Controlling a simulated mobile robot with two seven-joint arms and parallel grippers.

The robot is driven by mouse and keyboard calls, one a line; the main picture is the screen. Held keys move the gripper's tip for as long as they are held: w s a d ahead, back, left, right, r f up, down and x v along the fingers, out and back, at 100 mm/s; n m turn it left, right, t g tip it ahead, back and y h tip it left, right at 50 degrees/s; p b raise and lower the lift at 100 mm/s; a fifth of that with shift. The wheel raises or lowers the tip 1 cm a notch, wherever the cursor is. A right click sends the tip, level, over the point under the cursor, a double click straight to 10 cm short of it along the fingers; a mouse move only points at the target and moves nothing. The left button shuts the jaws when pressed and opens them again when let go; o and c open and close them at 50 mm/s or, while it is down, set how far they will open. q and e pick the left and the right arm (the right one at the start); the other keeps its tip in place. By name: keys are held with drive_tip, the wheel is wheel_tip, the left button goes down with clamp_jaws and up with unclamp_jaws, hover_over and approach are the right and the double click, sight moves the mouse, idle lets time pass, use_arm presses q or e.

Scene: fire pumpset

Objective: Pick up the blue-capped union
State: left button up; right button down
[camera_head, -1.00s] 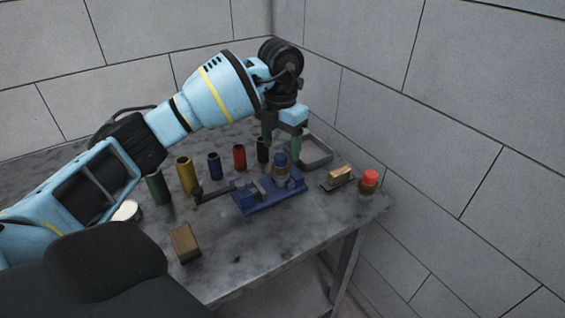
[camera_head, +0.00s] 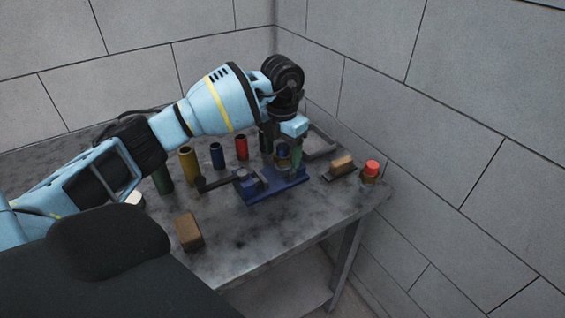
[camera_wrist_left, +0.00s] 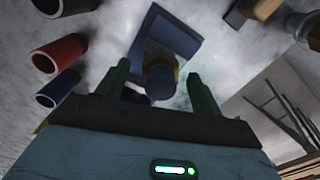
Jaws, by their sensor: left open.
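The blue-capped union (camera_head: 282,152) stands upright in the blue vise (camera_head: 262,190) on the grey table. My left gripper (camera_head: 281,146) is open above it, its green fingers pointing down with one on either side of the cap. In the left wrist view, the blue cap and brass body of the union (camera_wrist_left: 160,80) lie between the two spread fingers of my left gripper (camera_wrist_left: 158,76). Gaps show on both sides, so I see no contact. My arm and a finger partly hide the union in the head view. My right gripper is not in view.
Several coloured tubes stand in a row left of the vise, including a red one (camera_head: 241,148). A red-capped fitting (camera_head: 371,169) and a brush (camera_head: 341,165) are at right. A wooden block (camera_head: 187,232) lies in front. Walls close the back and right.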

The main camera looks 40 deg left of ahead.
use_arm(q)
drive_tip(key=shift+f, duration=1.1)
clamp_jaws()
drive_tip(key=shift+r, duration=0.1)
drive_tip(key=shift+r, duration=0.1)
drive_tip(key=shift+w+r, duration=0.1)
drive_tip(key=shift+r, duration=0.15)
wheel_tip(320, 180, up, 3)
drive_tip(key=shift+f, duration=0.2)
drive_tip(key=s+d+r, duration=0.1)
drive_tip(key=s+d, duration=0.7)
drive_tip(key=s, duration=0.5)
drive_tip(key=shift+s+d+r, duration=0.25)
drive_tip(key=shift+d+r, duration=0.05)
drive_tip(key=shift+d, duration=0.05)
